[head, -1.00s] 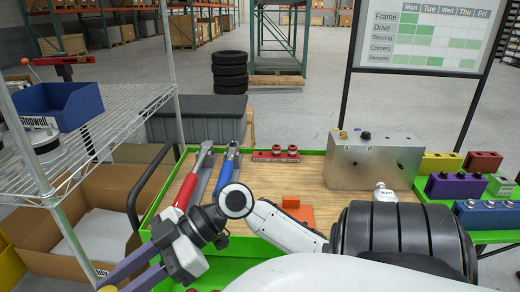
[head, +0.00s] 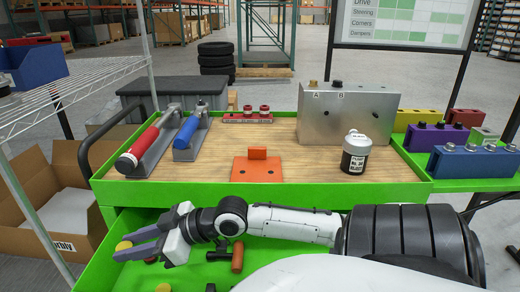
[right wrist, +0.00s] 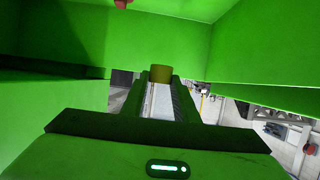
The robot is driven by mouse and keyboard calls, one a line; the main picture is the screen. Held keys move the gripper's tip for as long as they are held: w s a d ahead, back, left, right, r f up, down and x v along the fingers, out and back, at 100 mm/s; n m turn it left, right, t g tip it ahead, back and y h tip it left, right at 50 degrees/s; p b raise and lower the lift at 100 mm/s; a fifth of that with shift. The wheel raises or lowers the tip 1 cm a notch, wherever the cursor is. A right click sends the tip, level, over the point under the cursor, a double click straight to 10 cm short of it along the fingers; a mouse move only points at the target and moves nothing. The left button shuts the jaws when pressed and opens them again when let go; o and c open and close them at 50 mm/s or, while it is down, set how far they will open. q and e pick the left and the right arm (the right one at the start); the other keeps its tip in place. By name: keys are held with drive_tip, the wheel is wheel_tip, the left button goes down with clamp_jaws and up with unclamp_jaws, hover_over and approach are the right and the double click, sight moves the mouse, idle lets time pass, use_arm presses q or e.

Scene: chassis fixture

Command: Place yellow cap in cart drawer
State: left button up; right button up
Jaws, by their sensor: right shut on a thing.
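The yellow cap (head: 123,246) is held at the fingertips of my right gripper (head: 128,249), whose jaws are shut on it. The jaws point left, over or within the open green cart drawer (head: 92,262); the exact height is hard to tell. In the right wrist view the cap (right wrist: 160,73) sits at the far end of the fingers, with green drawer walls (right wrist: 170,38) around it. My left gripper is not in view.
The drawer holds a T-handled orange tool (head: 237,256), a small red piece (head: 150,260) and other small parts. The cart top (head: 215,165) above bears torque wrenches (head: 152,145), an orange bracket (head: 258,166), a metal block (head: 345,112) and a white-and-black bottle (head: 356,153).

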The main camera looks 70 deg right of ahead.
sight(149, 284)
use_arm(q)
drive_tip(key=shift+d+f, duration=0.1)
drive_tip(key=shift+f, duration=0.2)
use_arm(e)
drive_tip(key=shift+w+d+f, duration=0.2)
drive_tip(key=shift+d+f, duration=0.05)
drive_tip(key=shift+f, duration=0.4)
